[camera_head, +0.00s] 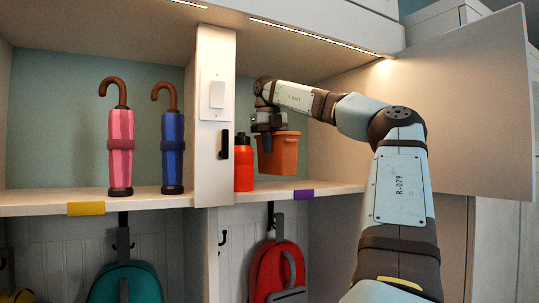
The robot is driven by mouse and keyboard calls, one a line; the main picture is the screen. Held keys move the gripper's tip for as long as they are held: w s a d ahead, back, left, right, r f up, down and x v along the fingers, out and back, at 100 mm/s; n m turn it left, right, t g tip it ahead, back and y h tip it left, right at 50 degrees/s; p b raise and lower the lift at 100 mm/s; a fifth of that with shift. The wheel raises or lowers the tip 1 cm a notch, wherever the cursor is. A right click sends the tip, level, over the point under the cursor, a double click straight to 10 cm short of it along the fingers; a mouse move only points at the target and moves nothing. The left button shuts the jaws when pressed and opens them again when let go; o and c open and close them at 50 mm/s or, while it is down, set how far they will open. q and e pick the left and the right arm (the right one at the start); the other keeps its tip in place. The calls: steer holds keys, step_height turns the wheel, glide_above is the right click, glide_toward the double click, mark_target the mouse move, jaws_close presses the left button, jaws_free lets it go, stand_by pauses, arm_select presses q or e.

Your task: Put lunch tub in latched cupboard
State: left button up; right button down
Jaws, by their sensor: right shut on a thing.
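The lunch tub looks to be the orange tub (278,157) in the right-hand cupboard compartment. My right gripper (268,138) reaches in from the right and is shut on its upper left part. The tub hangs a little above the shelf and looks slightly tilted. The cupboard (301,187) has its large door (468,110) swung open to the right. A dark latch or handle piece (224,144) is on the divider post. My left gripper is not in view.
An orange-red bottle (244,169) stands on the shelf just left of the tub. A pink umbrella (120,145) and a blue umbrella (172,145) stand in the left compartment. Backpacks, one red (277,270) and one teal (126,284), hang below. Shelf right of the tub is clear.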

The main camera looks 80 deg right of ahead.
mark_target(270, 155)
steer(key=shift+w+d+r, duration=0.1)
steer(key=shift+d, duration=0.05)
steer(key=shift+d+f+p, duration=0.15)
steer(key=shift+f+p, duration=0.15)
steer(key=shift+f, duration=0.1)
step_height(270, 155, down, 3)
steer(key=shift+w+r, duration=0.1)
steer(key=shift+r, duration=0.1)
steer(key=shift+d+f, duration=0.2)
steer(key=shift+f, duration=0.05)
steer(key=shift+a+f, duration=0.15)
steer(key=shift+a, duration=0.05)
steer(key=c, duration=1.4)
jaws_free()
steer(key=shift+o, duration=0.9)
steer(key=shift+d, duration=0.1)
steer(key=r, duration=0.8)
steer(key=shift+w+a, duration=0.2)
steer(key=shift+a, duration=0.1)
